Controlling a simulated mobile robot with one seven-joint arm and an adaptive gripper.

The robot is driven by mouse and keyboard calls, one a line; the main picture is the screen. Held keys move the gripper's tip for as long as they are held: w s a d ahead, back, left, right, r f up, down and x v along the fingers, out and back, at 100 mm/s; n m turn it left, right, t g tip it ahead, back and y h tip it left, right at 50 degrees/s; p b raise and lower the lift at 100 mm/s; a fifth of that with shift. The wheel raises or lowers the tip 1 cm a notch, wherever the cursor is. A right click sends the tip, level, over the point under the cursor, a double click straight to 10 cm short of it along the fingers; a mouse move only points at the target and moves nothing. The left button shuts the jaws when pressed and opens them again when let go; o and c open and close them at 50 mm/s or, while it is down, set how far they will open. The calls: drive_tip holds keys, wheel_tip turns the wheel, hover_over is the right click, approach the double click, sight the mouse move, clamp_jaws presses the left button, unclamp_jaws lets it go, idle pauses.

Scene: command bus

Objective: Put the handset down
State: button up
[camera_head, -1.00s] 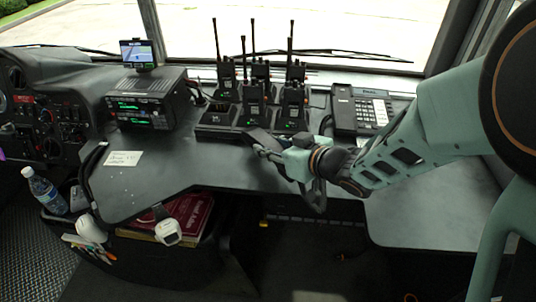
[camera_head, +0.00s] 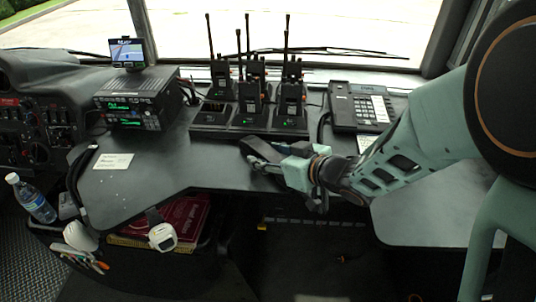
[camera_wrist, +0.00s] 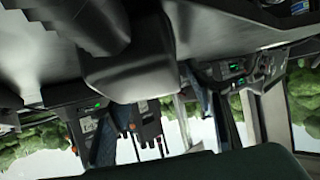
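The desk phone (camera_head: 368,106) sits at the right of the dashboard, with a dark left side and a pale keypad. My gripper (camera_head: 268,160) is over the dark desktop, in front of the radio charger and left of the phone. It appears shut on a dark, elongated piece, apparently the handset (camera_head: 262,150), slanted and partly hidden by the fingers. A black cord runs down from the phone's left side toward the gripper. In the wrist view, a large dark rounded block (camera_wrist: 130,78), apparently the handset's end, fills the middle. I cannot tell whether it touches the desktop.
A charger (camera_head: 240,132) holds several upright radios with antennas; its front-left slot looks empty. A radio unit (camera_head: 138,103) and small screen stand at the left. A pale note (camera_head: 114,161) lies on the clear left desktop. A bottle (camera_head: 35,200) and a bin are below.

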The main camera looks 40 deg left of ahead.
drive_tip(key=shift+r, duration=0.2)
drive_tip(key=shift+d+r+p, duration=0.2)
drive_tip(key=shift+d+p, duration=0.05)
drive_tip(key=shift+p, duration=0.05)
drive_tip(key=p+v, duration=0.2)
drive_tip(key=v, duration=0.9)
drive_tip(key=shift+d+p, duration=0.15)
drive_tip(key=shift+p, duration=0.2)
